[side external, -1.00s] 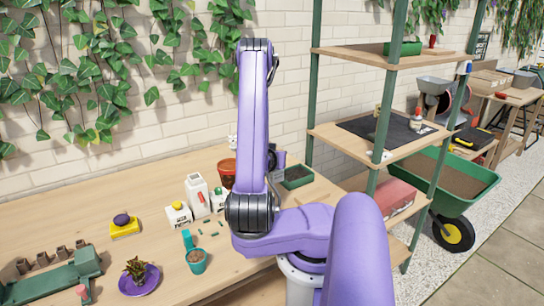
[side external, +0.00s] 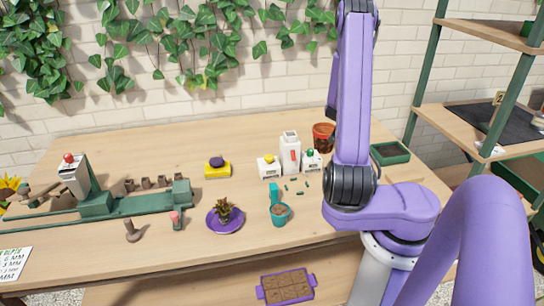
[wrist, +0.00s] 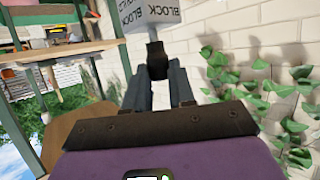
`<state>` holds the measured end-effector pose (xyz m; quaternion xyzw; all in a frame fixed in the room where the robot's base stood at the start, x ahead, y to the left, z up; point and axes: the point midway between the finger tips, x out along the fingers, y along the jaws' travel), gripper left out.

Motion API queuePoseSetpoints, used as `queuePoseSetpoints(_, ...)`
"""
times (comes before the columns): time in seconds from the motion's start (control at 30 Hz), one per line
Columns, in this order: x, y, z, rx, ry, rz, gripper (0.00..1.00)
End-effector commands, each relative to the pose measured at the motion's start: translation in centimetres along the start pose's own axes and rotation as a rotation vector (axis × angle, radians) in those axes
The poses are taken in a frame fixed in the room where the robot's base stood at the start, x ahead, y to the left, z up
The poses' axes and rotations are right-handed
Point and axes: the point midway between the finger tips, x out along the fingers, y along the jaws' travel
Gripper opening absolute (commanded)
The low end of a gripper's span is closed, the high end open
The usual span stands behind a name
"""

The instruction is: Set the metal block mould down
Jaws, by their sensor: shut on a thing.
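My gripper (wrist: 158,78) shows in the wrist view, its two grey fingers shut on a dark stem. The stem joins a pale grey block marked "BLOCK", which I take to be the metal block mould (wrist: 150,16). The mould is cut off by the top edge of the wrist view, so its far end is hidden. No surface shows touching it. In the side external view my arm rises out of the top of the picture, and neither my gripper nor the held mould shows there.
Bare wood shows at the front left and back. Shelves stand right.

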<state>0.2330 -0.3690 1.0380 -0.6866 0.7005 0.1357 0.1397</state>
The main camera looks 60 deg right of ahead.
Motion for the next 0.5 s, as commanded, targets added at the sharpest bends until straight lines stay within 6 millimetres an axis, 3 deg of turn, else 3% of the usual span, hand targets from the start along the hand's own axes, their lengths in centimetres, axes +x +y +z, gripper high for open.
queuePoseSetpoints(0.03,0.4,-2.0,-0.2,0.001,0.002,-0.006,0.00)
queuePoseSetpoints(0.27,0.6,-10.0,0.0,0.004,0.001,0.005,0.00)
queuePoseSetpoints(0.5,-1.8,-19.1,2.4,0.000,0.000,0.003,0.00)
